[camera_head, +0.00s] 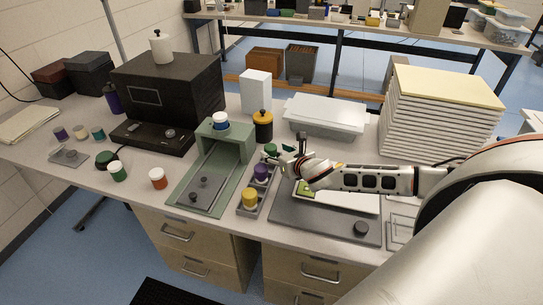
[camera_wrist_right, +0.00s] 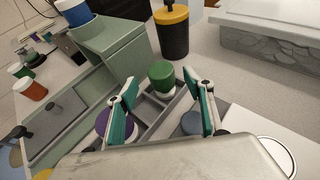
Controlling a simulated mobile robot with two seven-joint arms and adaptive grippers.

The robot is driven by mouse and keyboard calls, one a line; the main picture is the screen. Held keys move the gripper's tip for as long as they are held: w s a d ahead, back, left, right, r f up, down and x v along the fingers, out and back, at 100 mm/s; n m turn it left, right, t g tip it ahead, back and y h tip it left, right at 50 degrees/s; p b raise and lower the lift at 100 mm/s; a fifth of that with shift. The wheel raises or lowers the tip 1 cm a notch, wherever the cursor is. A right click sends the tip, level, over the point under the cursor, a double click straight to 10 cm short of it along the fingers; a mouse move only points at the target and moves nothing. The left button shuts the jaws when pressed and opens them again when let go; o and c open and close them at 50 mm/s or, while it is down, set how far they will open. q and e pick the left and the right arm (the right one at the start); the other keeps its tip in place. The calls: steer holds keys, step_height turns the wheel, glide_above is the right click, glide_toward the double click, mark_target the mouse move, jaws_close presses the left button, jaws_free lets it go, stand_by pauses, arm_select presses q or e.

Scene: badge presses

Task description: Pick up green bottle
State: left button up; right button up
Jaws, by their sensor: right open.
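A small green bottle (camera_wrist_right: 161,76) stands upright in a compartment of a grey divided tray (camera_wrist_right: 216,102). In the head view the green bottle (camera_head: 270,149) shows at the tray's far end, just left of my right gripper (camera_head: 290,152). In the right wrist view, my right gripper (camera_wrist_right: 160,84) is open, with its two teal-padded fingers on either side of the view of the green bottle. My left gripper is not in view.
Purple (camera_head: 261,171) and yellow (camera_head: 250,197) bottles stand in the same tray. A yellow-and-black canister (camera_head: 263,126) stands behind, a green press (camera_head: 233,139) to the left. Another green bottle (camera_head: 118,171) and an orange one (camera_head: 158,179) stand farther left.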

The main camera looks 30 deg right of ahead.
mark_target(273, 149)
steer(key=x, duration=0.5)
steer(key=shift+d, duration=0.1)
steer(key=c, duration=1)
